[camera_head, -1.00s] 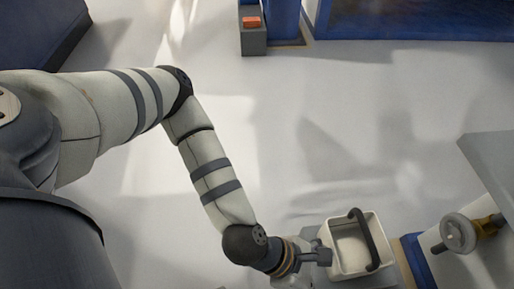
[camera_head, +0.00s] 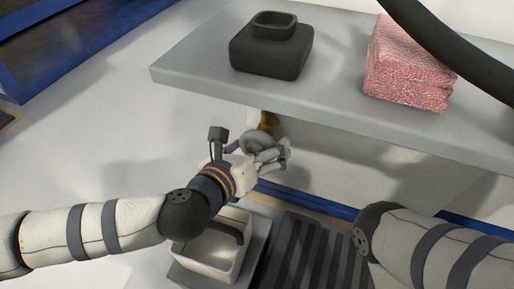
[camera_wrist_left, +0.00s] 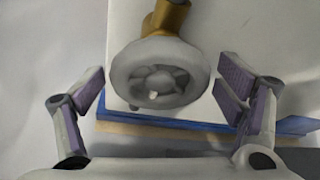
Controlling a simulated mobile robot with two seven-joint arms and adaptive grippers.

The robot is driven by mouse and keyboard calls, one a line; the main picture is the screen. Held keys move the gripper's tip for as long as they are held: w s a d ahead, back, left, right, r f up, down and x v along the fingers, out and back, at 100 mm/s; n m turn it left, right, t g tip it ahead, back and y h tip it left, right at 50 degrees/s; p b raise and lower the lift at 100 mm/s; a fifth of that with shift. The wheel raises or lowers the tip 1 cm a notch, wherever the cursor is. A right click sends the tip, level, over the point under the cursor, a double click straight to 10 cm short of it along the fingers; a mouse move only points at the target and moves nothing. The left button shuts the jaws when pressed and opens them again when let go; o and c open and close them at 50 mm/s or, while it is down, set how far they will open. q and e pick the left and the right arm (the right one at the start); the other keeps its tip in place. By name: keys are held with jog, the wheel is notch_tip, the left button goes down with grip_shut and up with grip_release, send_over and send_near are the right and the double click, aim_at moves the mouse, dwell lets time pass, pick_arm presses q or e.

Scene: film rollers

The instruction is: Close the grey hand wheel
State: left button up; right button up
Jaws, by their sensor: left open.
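The grey hand wheel (camera_wrist_left: 160,76) sits on a brass valve stem (camera_wrist_left: 167,17), and it faces the left wrist camera. In the head view the wheel (camera_head: 257,139) is under the front edge of the grey shelf, partly hidden by my left gripper (camera_head: 268,157). My left gripper is open, with one finger to each side of the wheel in the wrist view. The fingers look apart from the rim; how far the wheel lies beyond the fingertips is hard to tell. My right gripper is out of view; only its arm shows at the lower right.
A grey shelf (camera_head: 205,68) overhangs the valve, bearing a black container (camera_head: 270,55) and folded pink cloths (camera_head: 405,70). Below my left wrist stands a white bin (camera_head: 207,262) with a dark handle, beside a dark ribbed surface (camera_head: 305,258). Open floor lies left.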

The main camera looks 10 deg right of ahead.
pick_arm(q)
jog(key=c, duration=1.1)
jog(key=m+p, duration=0.1)
jog(key=p, duration=0.2)
jog(key=shift+r+y, duration=0.15)
jog(key=shift+y, duration=0.25)
jog(key=shift+c, duration=0.2)
jog(key=shift+m+t+y+p, duration=0.3)
jog(key=shift+m+t+p, duration=0.1)
jog(key=shift+m+p, duration=0.35)
jog(key=shift+m+t+y+p, duration=0.4)
jog(key=shift+m+y+p, duration=0.2)
jog(key=shift+m+p, duration=0.4)
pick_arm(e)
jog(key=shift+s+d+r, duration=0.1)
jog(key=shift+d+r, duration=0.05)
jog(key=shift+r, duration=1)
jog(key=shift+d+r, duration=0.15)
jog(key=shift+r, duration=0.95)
pick_arm(q)
jog(key=shift+f, duration=0.2)
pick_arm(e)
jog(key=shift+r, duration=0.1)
pick_arm(q)
jog(key=o, duration=1.1)
jog(key=shift+o, duration=0.2)
